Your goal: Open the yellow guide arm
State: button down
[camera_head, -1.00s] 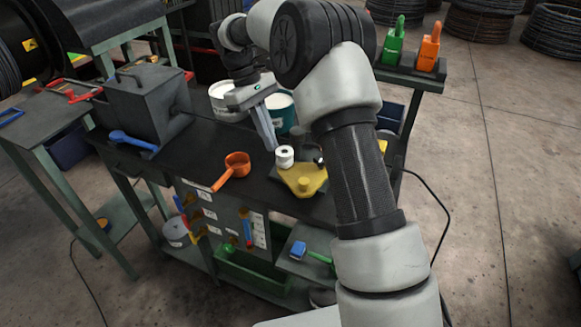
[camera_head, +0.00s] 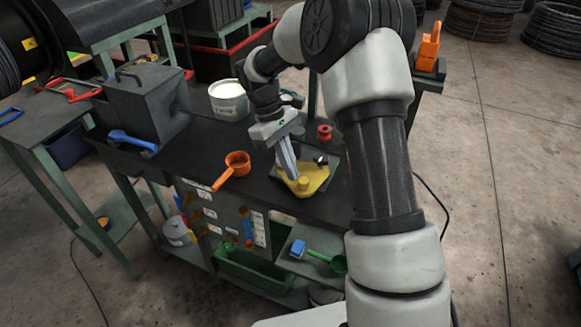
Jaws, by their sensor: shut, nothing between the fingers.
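The yellow guide arm (camera_head: 312,181) is a flat yellow piece on a dark plate on the bench, right of the middle. The white roller is not visible now.
An orange scoop (camera_head: 236,163) lies on the bench left of my gripper. A white bucket (camera_head: 229,100) and a small red spool (camera_head: 324,132) stand behind. A dark box (camera_head: 146,105) with a blue-handled tool (camera_head: 132,140) is at the left. The bench front is clear.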

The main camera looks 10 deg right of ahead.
jog(key=s+n, duration=0.1)
jog(key=s+d+n+t, duration=0.1)
jog(key=n, duration=0.1)
jog(key=shift+s+d+h, duration=0.25)
jog(key=shift+h, duration=0.15)
jog(key=v, duration=1.7)
jog(key=s+d+r+m+t, duration=0.1)
jog(key=s+r+m+t, duration=0.1)
jog(key=s+r, duration=0.3)
jog(key=s+d+m+t+y, duration=0.1)
jog(key=s+m+t, duration=0.2)
jog(key=s, duration=0.6)
jog(key=s+d+m+t+y, duration=0.2)
jog(key=s+m, duration=0.4)
jog(key=s, duration=0.4)
jog(key=shift+s+f+t+y+p, duration=0.3)
jog(key=shift+t+p, duration=0.1)
jog(key=shift+t, duration=0.1)
